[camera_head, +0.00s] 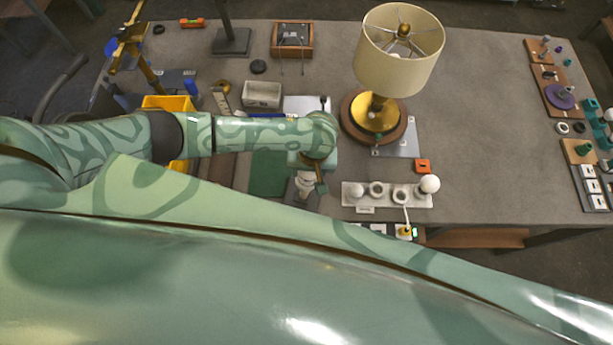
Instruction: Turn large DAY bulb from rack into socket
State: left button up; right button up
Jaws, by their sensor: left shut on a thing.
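My left gripper (311,184) hangs over the table, left of the white bulb rack (388,203). It is shut on a small whitish thing (304,182), probably a bulb; the gripper and arm partly hide it. The rack holds a large round white bulb (429,184) at its right end and a smaller white bulb (355,190) at its left end. Two ring-shaped holders between them look empty. The lamp (379,110) stands upright behind the rack, with a cream shade (385,72). My right gripper is not in view.
An orange block (423,166) lies behind the rack's right end. A grey tray (262,94) and yellow bin (169,103) stand at left.

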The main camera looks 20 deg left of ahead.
pick_arm(q)
jog(key=shift+m+p, duration=0.35)
jog(key=shift+m, duration=0.75)
jog(key=shift+f+m, duration=0.1)
jog(key=shift+m, duration=0.5)
jog(key=m+p, duration=0.1)
jog(key=m, duration=0.6)
jog(key=shift+p, duration=0.3)
jog(key=m, duration=0.5)
jog(key=shift+p, duration=0.3)
jog(key=shift+m, duration=0.9)
